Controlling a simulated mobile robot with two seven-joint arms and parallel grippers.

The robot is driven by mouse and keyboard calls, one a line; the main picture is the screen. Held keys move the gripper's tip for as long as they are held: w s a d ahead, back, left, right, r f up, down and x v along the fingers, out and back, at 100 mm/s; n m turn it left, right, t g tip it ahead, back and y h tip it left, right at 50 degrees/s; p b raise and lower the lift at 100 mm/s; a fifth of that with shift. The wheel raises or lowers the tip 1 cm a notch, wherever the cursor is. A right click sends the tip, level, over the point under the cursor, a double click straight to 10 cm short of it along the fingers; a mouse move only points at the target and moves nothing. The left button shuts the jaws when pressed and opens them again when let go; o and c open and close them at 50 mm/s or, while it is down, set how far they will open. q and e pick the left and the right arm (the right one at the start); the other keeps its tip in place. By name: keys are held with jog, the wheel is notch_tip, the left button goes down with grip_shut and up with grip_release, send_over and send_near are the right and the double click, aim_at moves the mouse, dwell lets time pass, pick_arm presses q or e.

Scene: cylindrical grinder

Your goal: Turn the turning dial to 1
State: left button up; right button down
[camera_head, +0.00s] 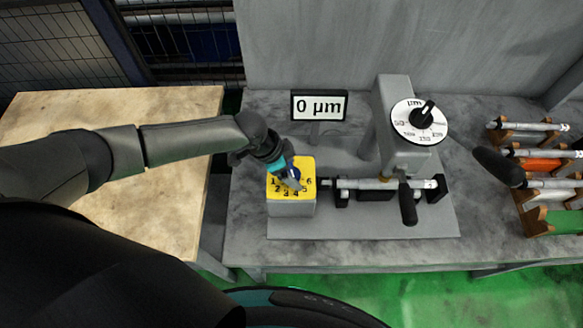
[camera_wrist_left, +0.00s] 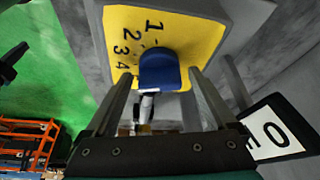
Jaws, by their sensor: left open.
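The turning dial is a blue knob (camera_head: 293,173) on a yellow numbered face (camera_head: 309,163) atop a grey block. In the left wrist view the blue knob (camera_wrist_left: 159,72) sits on the yellow face (camera_wrist_left: 190,25), with 1, 2, 3 and 4 readable beside it. I cannot tell which number the knob points to. My left gripper (camera_head: 288,177) is over the dial and partly hides it. In the left wrist view its open fingers (camera_wrist_left: 161,78) stand on either side of the knob, with visible gaps. My right gripper is not in view.
A display (camera_head: 319,106) behind the dial reads 0 µm. Right of the dial, a shaft (camera_head: 375,184) lies in a fixture. A round white µm dial (camera_head: 419,121) stands behind it. Racks with shafts (camera_head: 540,154) are at far right. A wooden table (camera_head: 165,215) is at left.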

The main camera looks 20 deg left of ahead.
pick_arm(q)
jog(key=shift+c, duration=0.3)
jog(key=c, duration=1.3)
jog(key=shift+o, duration=0.2)
jog(key=m+g+b, duration=0.1)
jog(key=m+b, duration=0.2)
jog(key=shift+w+f+m+h, duration=0.1)
jog(key=shift+f+m+h, duration=0.05)
jog(key=shift+m+h, duration=0.2)
jog(key=m+g+b, duration=0.2)
jog(key=m+b, duration=0.2)
jog(key=m, duration=0.1)
jog(key=shift+m+b, duration=0.25)
jog(key=shift+b, duration=0.15)
jog(key=m+g+b, duration=0.1)
jog(key=m, duration=0.1)
jog(key=m+y+b, duration=0.1)
jog(key=m, duration=0.1)
jog(key=shift+g+b, duration=0.35)
jog(key=shift+g, duration=0.05)
jog(key=m+b, duration=0.1)
jog(key=m, duration=0.1)
jog(key=m+g+y, duration=0.1)
jog(key=m, duration=0.1)
jog(key=shift+r+m+b, duration=0.2)
jog(key=shift+m+b, duration=0.1)
jog(key=shift+b, duration=0.1)
